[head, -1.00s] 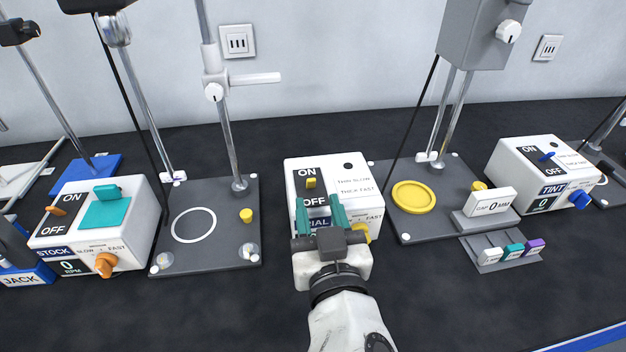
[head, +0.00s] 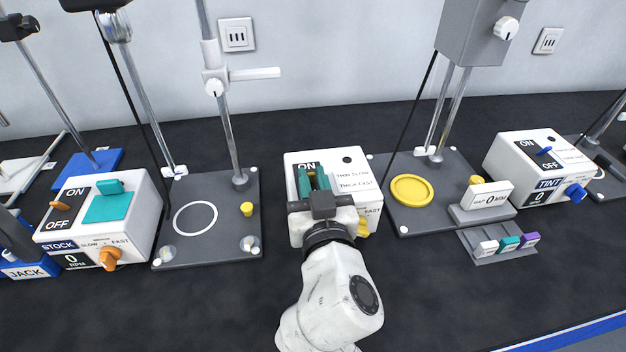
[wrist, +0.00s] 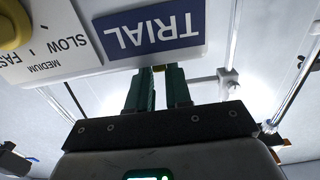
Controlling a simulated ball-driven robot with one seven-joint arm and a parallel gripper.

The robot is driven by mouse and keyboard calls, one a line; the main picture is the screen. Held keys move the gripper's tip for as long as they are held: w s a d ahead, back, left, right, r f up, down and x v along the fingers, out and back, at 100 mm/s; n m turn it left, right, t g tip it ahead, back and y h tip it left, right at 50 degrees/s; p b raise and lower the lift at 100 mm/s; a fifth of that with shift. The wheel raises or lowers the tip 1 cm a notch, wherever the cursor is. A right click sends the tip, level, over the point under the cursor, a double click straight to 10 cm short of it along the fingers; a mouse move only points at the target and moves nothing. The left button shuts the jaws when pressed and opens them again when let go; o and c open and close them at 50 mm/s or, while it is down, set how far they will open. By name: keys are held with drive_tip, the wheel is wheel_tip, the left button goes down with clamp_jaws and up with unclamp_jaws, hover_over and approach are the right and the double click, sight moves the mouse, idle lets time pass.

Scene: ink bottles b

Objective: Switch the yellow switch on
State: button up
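The white TRIAL box (head: 365,190) stands at the middle of the bench. Its ON label shows just beyond my fingers. The fingers and wrist cover the OFF label and most of the yellow switch. In the wrist view, a small part of the yellow switch (wrist: 158,69) shows between my fingertips, below the upside-down TRIAL label (wrist: 155,30). I cannot see whether the switch is at ON or OFF.
A yellow knob (head: 363,228) is on the TRIAL box's front, right of my wrist. The STOCK box (head: 140,220) stands left and the TINT box (head: 500,160) right. Dark stand plates (head: 215,250) flank the TRIAL box.

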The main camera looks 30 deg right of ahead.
sight(311, 173)
clamp_jaws()
drive_tip(key=shift+r+p, duration=0.2)
drive_tip(key=shift+p, duration=0.25)
drive_tip(key=p, duration=0.1)
drive_tip(key=r+g+p, duration=0.1)
drive_tip(key=p, duration=0.1)
drive_tip(key=shift+w, duration=0.2)
drive_tip(key=g+p, duration=0.1)
drive_tip(key=p, duration=0.2)
drive_tip(key=w+g+y+p, duration=0.1)
drive_tip(key=p, duration=0.3)
drive_tip(key=shift+d+r+g, duration=0.2)
drive_tip(key=shift+r+g, duration=0.1)
drive_tip(key=shift+r, duration=0.1)
drive_tip(key=g+p, duration=0.1)
drive_tip(key=p, duration=0.2)
drive_tip(key=w+g+y+p, duration=0.1)
drive_tip(key=g+p, duration=0.1)
drive_tip(key=p, duration=0.2)
drive_tip(key=shift+d+p, duration=0.2)
drive_tip(key=shift+p, duration=0.1)
drive_tip(key=p, duration=0.1)
drive_tip(key=w+g+p, duration=0.1)
drive_tip(key=shift+d+f+g+y+p, duration=0.1)
drive_tip(key=shift+f+g+y+p, duration=0.1)
drive_tip(key=shift+g+y+p, duration=0.15)
drive_tip(key=shift+f, duration=0.1)
